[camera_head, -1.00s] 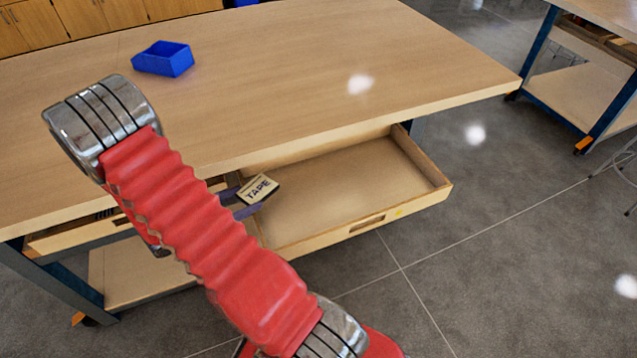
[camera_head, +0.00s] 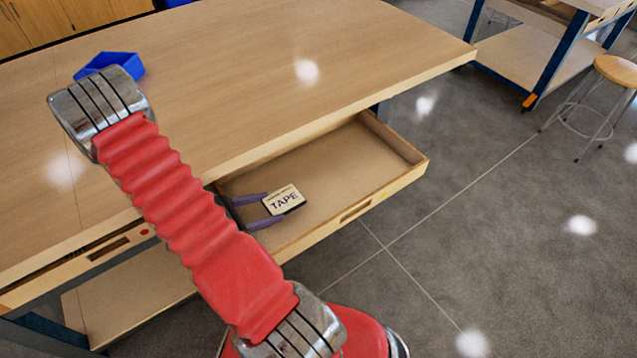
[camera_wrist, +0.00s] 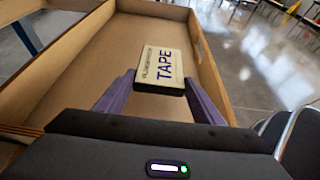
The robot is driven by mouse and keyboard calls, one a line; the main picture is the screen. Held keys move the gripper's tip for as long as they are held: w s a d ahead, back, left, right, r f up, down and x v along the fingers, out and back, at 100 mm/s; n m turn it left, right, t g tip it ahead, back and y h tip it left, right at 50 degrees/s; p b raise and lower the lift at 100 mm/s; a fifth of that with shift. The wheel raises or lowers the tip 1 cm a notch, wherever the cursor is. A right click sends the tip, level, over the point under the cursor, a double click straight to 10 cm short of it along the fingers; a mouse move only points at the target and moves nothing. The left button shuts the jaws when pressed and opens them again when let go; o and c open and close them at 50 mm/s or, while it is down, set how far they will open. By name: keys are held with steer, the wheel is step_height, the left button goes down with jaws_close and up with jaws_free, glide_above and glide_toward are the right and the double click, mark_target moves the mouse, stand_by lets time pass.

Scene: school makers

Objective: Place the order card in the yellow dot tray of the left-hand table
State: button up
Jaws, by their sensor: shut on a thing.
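The order card (camera_head: 284,200), a pale card with a dark edge and the word TAPE, is held between the purple fingers of my gripper (camera_head: 270,208). The tray floor that shows is bare.
The wooden table top (camera_head: 240,90) overhangs the back of the drawer. A blue bin (camera_head: 124,66) stands on it, partly hidden by my arm. Another drawer front with a red dot (camera_head: 144,232) is at left. A stool (camera_head: 600,95) and second table are at right.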

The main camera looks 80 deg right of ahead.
glide_above(317, 199)
steer(key=shift+s+f, duration=0.1)
steer(key=shift+f, duration=1.45)
steer(key=shift+f, duration=0.1)
steer(key=shift+f, duration=1.85)
steer(key=shift+f, duration=0.1)
steer(key=o, duration=1.1)
